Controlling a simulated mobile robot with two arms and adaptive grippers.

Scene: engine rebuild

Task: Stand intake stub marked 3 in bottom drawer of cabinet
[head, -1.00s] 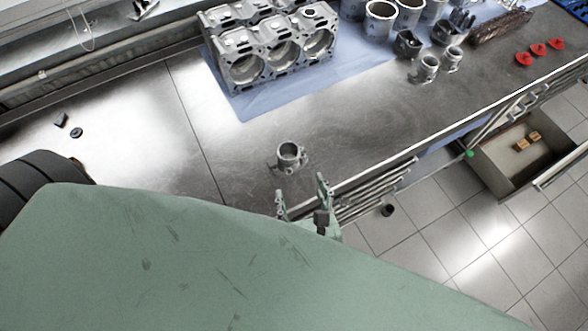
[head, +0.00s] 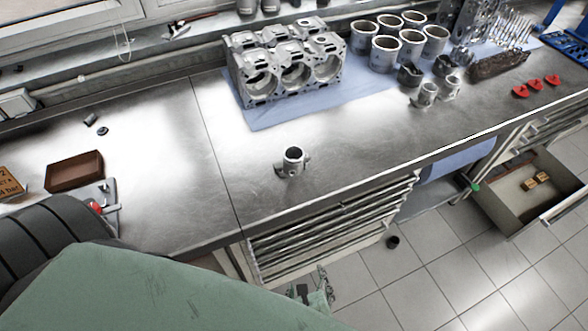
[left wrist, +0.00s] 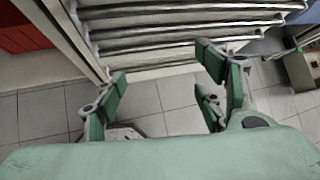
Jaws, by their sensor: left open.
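A grey metal intake stub (head: 293,160) stands upright on the steel bench near its front edge. Two similar stubs (head: 426,96) (head: 451,87) stand farther right; I cannot read a number on any of them. The cabinet (head: 330,225) under the bench has a stack of drawers with long bar handles, which look shut; they also fill the top of the left wrist view (left wrist: 180,30). My left gripper (head: 312,290) is open and empty, below the bench edge in front of these drawers. Its spread fingers (left wrist: 160,70) show in the left wrist view. My right gripper is not in view.
An open drawer (head: 495,215) at the right holds small boxes and juts over the tiled floor. An engine block (head: 285,70) stands on a blue mat, with cylinder liners (head: 410,45) to its right. A dark cup-like piece (head: 393,242) lies on the floor.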

